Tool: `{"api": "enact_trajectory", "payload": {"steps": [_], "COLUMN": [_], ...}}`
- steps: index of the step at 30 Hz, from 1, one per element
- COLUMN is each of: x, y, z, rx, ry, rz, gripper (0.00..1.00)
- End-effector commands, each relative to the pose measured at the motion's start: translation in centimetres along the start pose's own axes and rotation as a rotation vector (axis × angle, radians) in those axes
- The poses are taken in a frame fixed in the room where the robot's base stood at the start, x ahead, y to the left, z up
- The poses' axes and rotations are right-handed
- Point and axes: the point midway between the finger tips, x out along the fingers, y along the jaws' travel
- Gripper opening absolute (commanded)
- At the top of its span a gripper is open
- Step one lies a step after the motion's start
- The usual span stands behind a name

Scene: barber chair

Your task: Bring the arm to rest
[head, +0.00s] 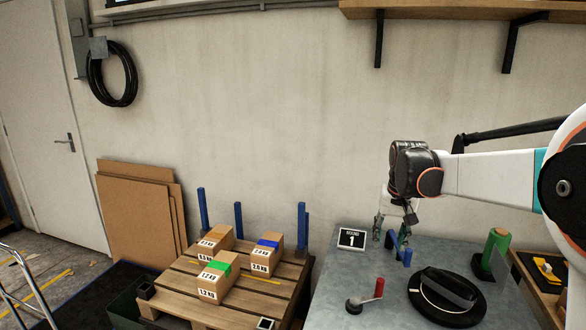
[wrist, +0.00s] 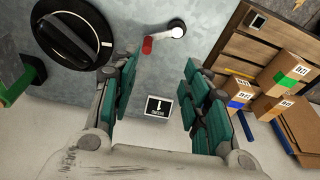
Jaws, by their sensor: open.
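My gripper (head: 393,226) hangs from the arm above the back part of the grey workbench, pointing down. In the wrist view my gripper (wrist: 158,92) is open, its two green-padded fingers wide apart with nothing between them. The arm reaches in from the right in the head view. A small black sign with a white 1 (head: 352,239) stands on the bench to the left of the gripper.
The grey bench (head: 335,288) also bears a crank with a red handle (head: 367,295), a large black dial (head: 447,297) and a green cylinder (head: 497,243). A pallet (head: 188,267) with several boxes stands left. A shelf (head: 460,10) hangs above. Open space lies before the wall.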

Motion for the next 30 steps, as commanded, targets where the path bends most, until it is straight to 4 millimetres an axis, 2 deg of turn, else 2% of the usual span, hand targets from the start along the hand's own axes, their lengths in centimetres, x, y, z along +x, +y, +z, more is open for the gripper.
{"api": "enact_trajectory", "payload": {"steps": [1,6,15,22,30], "x": [-1.3,-4.5,-8.2,-9.0,-7.9], "y": [-0.1,-0.2,0.0,0.5,1.2], "z": [1.5,5.7,14.0,20.6,28.0], "rx": [-0.01,-0.043,-0.101,-0.143,-0.193], "ry": [0.016,0.074,0.179,0.258,0.351], "rz": [-0.003,-0.014,-0.032,-0.045,-0.058], "gripper": [0.43,0.43,0.43,0.43,0.43]}}
